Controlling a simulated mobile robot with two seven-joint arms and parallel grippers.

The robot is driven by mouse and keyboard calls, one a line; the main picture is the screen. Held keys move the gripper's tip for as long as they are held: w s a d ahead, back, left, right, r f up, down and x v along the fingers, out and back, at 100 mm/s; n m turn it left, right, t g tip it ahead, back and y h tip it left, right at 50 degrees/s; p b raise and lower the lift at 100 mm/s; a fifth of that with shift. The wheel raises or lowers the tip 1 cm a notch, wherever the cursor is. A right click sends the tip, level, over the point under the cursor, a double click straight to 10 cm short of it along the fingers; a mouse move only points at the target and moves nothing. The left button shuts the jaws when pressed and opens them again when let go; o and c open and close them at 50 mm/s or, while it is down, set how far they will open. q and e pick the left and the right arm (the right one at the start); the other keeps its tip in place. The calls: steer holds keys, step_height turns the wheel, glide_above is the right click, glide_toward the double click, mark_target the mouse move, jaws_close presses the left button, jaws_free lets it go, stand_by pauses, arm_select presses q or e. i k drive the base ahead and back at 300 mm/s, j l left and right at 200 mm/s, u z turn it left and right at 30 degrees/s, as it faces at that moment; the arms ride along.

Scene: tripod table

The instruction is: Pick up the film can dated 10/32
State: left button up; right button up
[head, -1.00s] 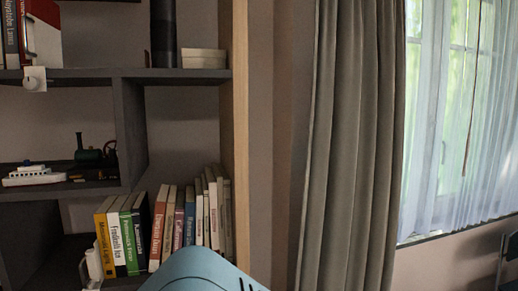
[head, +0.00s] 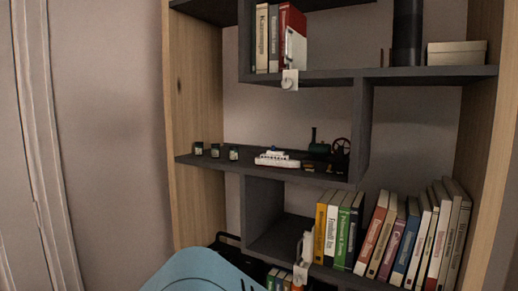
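Three small dark film cans stand in a row on the left part of the middle shelf in the head view: a left can (head: 198,148), a middle can (head: 215,151) and a right can (head: 233,153). Each has a pale label, too small to read, so I cannot tell which is dated 10/32. Neither of my grippers is in view.
A white model ship (head: 277,159) and a dark green model engine (head: 319,146) stand right of the cans on the shelf (head: 260,168). Books (head: 415,235) fill the lower right shelf. A white box (head: 456,53) is at upper right. The shelf's wooden side panel (head: 196,90) is left of the cans.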

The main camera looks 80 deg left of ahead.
mark_target(199, 146)
steer(key=u, duration=3.05)
steer(key=i+j, duration=0.15)
steer(key=i, duration=0.55)
steer(key=i+j, duration=0.15)
steer(key=i, duration=0.5)
steer(key=i+z, duration=0.1)
steer(key=z, duration=1.1)
